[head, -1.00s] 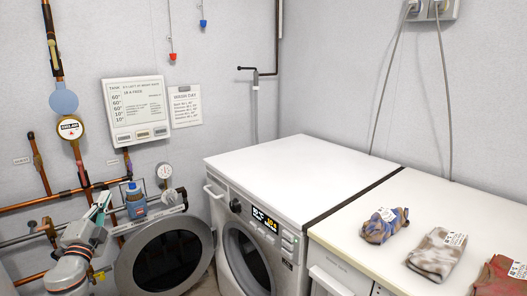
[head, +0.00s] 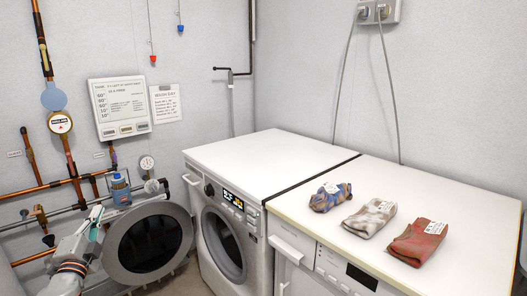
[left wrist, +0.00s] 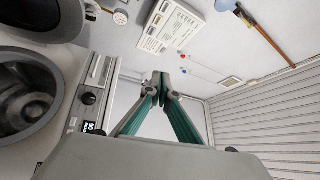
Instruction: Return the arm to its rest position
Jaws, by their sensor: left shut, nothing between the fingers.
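My left gripper (head: 97,218) is at the lower left of the head view, in front of the pipes and left of the round washer door. Its green-lined fingers are shut with nothing between them, and it is apart from the machines. In the left wrist view the fingertips (left wrist: 160,82) meet in the middle, with wall and pipes beyond. My right gripper is not in view.
A white washer (head: 235,205) has its round door (head: 150,243) standing open near my left arm. Blue-patterned, grey-brown and red folded cloths (head: 418,243) lie on the right counter (head: 465,205).

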